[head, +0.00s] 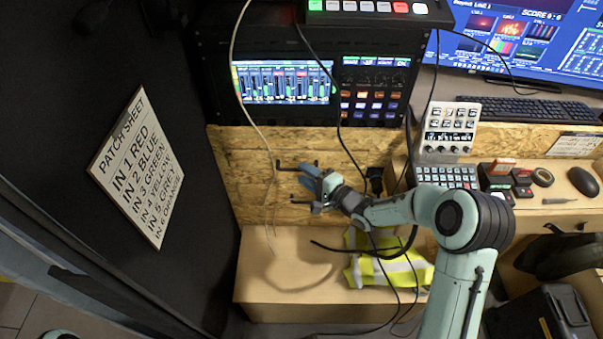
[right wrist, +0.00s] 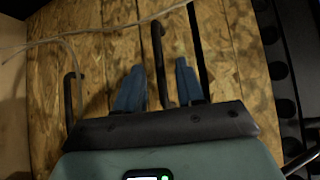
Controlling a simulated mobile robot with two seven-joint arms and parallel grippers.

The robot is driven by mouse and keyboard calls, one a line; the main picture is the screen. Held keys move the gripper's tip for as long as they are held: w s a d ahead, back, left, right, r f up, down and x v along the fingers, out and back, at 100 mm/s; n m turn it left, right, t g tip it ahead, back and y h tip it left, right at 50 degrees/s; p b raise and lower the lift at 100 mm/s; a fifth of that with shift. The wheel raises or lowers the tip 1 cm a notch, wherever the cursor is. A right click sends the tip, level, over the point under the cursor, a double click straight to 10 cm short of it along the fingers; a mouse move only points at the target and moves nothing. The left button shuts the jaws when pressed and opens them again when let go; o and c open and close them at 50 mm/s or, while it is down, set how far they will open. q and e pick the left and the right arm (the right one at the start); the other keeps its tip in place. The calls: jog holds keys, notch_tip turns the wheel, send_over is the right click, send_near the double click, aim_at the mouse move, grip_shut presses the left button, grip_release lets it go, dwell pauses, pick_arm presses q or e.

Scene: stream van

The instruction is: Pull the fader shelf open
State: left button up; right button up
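A chipboard front (head: 240,165) stands below the mixer screen, and its face shows no visible opening. It carries two black bar handles, an upper handle (head: 296,166) and a lower handle (head: 302,201). No label shows which belongs to the fader shelf. My right gripper (head: 311,178) is at these handles. In the right wrist view its blue fingers (right wrist: 161,84) are apart, with one bar handle (right wrist: 158,55) showing between them. The other handle (right wrist: 70,100) lies left of the fingers. I cannot tell whether either finger touches the handle.
A thin cable (head: 270,150) hangs across the front near the handles. Below is a wooden ledge (head: 265,285) with a yellow hi-vis vest (head: 375,272) and loose black cables. A dark wall with a patch sheet (head: 140,165) is on the left. A desk with a keypad (head: 447,177) is on the right.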

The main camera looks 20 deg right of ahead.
jog(key=shift+x, duration=1.2)
grip_shut()
